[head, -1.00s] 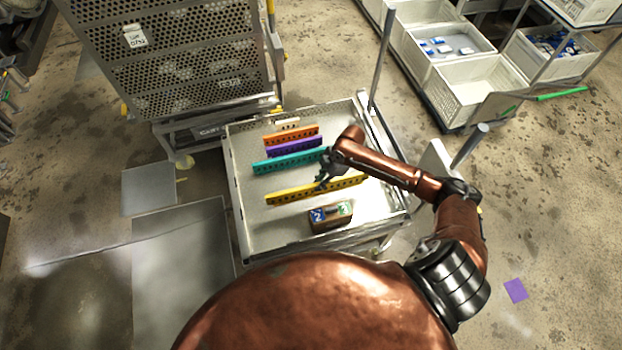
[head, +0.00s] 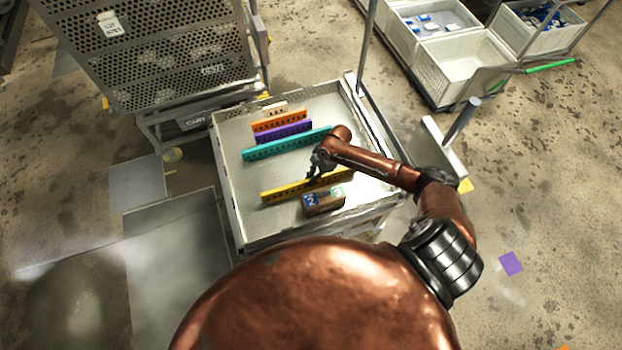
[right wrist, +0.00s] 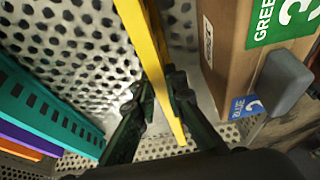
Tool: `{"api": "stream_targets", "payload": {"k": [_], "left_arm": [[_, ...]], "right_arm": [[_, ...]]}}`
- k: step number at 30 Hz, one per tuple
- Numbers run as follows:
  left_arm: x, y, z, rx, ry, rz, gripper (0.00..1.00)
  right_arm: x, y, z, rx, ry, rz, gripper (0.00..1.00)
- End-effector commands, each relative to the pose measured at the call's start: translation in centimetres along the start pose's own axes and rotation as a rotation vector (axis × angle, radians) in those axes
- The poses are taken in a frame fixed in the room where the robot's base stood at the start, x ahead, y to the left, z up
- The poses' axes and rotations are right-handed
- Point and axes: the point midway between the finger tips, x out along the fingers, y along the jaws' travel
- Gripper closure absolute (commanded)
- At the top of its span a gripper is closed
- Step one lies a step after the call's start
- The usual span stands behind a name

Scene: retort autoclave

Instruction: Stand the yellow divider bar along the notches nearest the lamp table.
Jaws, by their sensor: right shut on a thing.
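The yellow divider bar (head: 278,194) lies crosswise in the front half of the perforated metal tray (head: 232,190), long, narrow and pierced with holes. My right gripper (head: 316,174) is shut on it near its middle. In the right wrist view the yellow bar (right wrist: 150,55) runs between the two dark fingers (right wrist: 160,105). I cannot tell whether its lower edge touches the tray floor or sits in any notches. Teal (head: 272,150), purple (head: 284,132) and orange (head: 280,121) bars stand behind it. My left gripper is not in view. I cannot clearly make out the lamp table.
A brown box (head: 324,204) with blue and green labels sits just in front of the yellow bar, very close to it. A perforated crate (head: 150,70) stands behind on the left. White bins (head: 465,65) are at the back right. The tray's left front floor is bare.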

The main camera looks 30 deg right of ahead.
Motion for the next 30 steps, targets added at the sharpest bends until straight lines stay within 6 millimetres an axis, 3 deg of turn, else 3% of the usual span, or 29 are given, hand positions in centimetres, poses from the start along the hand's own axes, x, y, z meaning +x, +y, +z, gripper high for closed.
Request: {"api": "stream_targets", "payload": {"k": [2,3,9,20,23,30], "left_arm": [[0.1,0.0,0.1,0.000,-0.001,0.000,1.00],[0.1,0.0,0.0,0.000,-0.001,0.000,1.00],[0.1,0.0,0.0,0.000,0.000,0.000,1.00],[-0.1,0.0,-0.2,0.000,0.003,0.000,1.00],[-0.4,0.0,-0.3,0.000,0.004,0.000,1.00],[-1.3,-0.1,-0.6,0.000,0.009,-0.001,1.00]], "right_arm": [[0.2,0.0,0.1,0.000,0.001,0.001,1.00],[0.2,0.0,0.1,0.000,0.000,-0.001,0.86],[0.1,0.0,0.0,0.000,0.000,0.000,0.72],[-0.3,0.0,0.0,0.000,0.000,0.000,0.71],[-1.5,0.0,0.0,-0.001,0.000,0.001,0.71],[-6.5,0.0,0.0,-0.001,-0.002,0.001,0.71]]}}
